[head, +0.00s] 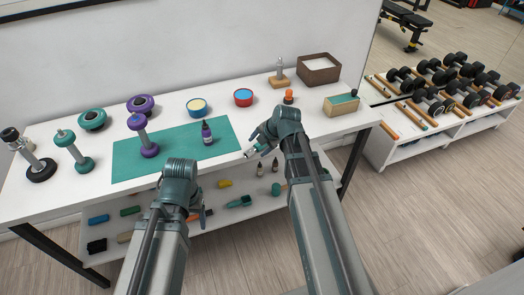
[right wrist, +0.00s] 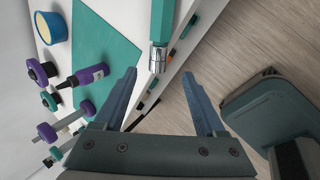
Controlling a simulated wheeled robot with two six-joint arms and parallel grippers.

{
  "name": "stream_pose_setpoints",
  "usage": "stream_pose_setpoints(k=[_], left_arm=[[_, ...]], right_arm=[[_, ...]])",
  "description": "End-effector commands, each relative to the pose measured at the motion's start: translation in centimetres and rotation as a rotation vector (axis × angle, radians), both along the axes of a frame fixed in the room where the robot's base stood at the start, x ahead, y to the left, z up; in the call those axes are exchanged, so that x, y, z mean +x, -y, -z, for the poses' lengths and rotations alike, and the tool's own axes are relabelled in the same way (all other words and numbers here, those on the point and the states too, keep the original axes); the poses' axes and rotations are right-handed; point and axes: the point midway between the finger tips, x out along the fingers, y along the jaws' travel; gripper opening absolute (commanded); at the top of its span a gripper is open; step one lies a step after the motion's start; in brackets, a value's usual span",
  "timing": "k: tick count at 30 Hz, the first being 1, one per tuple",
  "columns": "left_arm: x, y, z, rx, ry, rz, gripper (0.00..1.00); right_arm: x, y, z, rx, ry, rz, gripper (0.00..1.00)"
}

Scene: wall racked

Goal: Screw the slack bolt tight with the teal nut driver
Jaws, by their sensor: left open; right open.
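The teal nut driver (right wrist: 161,25) shows in the right wrist view, with a teal handle and a metal socket end, near the table's front edge. In the head view it is partly hidden by my right gripper (head: 256,148). In the right wrist view that gripper (right wrist: 159,77) is open, and the driver's socket end shows between and beyond its fingertips, with no grip on it. My left gripper (head: 203,214) is open and empty in front of the table's front edge. I cannot identify the slack bolt for certain; a wooden block with an upright grey post (head: 279,72) stands at the back.
A teal mat (head: 170,165) holds a purple bottle (head: 207,134) and a purple dumbbell-shaped piece (head: 147,143). Bowls, a brown box (head: 318,70) and a wooden box (head: 341,104) stand at the back and right. A lower shelf holds several small tools. Dumbbell racks stand right.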

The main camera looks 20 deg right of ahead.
Motion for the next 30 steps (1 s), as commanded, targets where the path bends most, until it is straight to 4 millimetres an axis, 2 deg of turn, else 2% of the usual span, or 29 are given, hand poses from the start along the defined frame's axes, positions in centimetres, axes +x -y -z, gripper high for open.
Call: stream_pose_setpoints(k=[1,3,10,14,24,30], left_arm=[[0.0,0.0,1.3,0.000,0.000,0.000,0.71],[0.0,0.0,1.7,0.000,0.000,0.000,0.71],[0.0,0.0,1.7,0.000,0.000,0.000,0.71],[0.0,0.0,2.4,0.000,0.000,0.000,0.71],[0.0,0.0,6.0,0.000,0.000,0.000,0.71],[0.0,0.0,5.9,0.000,0.000,0.000,0.71]], right_arm=[[0.5,-0.2,1.3,0.000,0.000,-0.001,0.72],[0.8,-0.4,1.7,0.000,0.000,-0.001,0.72],[0.9,-0.5,1.7,0.000,0.000,-0.001,0.72],[1.2,-0.7,2.4,0.000,0.000,-0.001,0.72],[3.1,-2.1,6.0,-0.001,0.000,-0.002,0.72],[3.2,-2.2,5.9,0.000,-0.001,0.000,0.72]])
